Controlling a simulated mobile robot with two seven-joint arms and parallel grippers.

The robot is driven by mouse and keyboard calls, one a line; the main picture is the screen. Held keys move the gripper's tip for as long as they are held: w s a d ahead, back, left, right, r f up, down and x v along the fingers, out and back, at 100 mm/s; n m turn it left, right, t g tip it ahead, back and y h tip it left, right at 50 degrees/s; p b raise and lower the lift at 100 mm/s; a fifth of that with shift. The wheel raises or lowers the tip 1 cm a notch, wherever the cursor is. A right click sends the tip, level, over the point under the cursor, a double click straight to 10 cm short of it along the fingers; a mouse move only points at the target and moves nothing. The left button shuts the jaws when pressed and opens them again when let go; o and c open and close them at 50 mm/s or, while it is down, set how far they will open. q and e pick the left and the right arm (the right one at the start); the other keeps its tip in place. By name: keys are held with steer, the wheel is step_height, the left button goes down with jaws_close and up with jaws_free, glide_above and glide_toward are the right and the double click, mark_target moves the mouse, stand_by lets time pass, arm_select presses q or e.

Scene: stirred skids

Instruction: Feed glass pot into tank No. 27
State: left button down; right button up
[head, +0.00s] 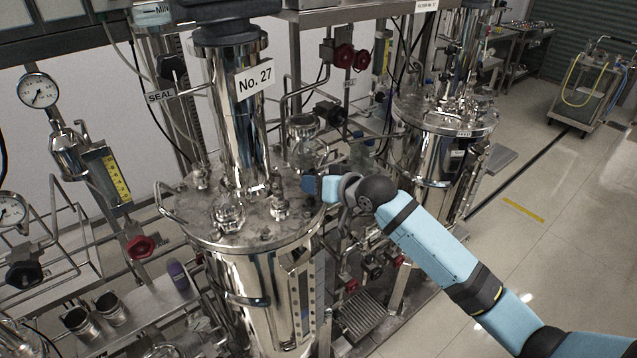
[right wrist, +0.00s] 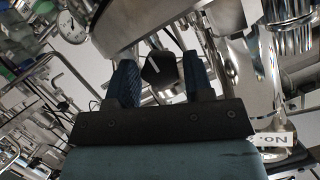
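Tank No. 27 (head: 262,262) is a polished steel vessel with a tall column (head: 238,110) labelled "No. 27" (head: 254,80) on its lid. A small round vessel (head: 303,130), which may be the glass pot, stands behind the lid's right side; its contents cannot be made out. My right gripper (head: 311,187) is at the right edge of the lid. In the right wrist view, its two blue fingers stand apart on either side of a black knob (right wrist: 160,68) with a white line. Whether they touch it cannot be told. My left gripper is not in view.
A second steel tank (head: 425,150) stands to the right, behind my right arm. Pipes and red valve wheels (head: 344,56) crowd the back. Gauges (head: 38,91) and a bench with metal cups (head: 78,321) are on the left. Open floor lies at the right.

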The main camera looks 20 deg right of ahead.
steer(key=b+v, duration=0.3)
steer(key=v, duration=1.1)
steer(key=shift+w, duration=0.1)
steer(key=s+a+f+h, duration=0.1)
steer(key=s+f, duration=0.2)
steer(key=f, duration=0.6)
steer(key=s+a+f, duration=0.1)
steer(key=s+f, duration=0.2)
steer(key=f, duration=0.6)
steer(key=s+a+f+n+h, duration=0.1)
steer(key=s+f, duration=0.7)
steer(key=s+a+f+g+h, duration=0.1)
steer(key=s+a+f, duration=0.1)
steer(key=s+f, duration=0.6)
steer(key=shift+s+a+f+n, duration=0.3)
steer(key=shift+s+n, duration=0.1)
steer(key=shift+s, duration=0.3)
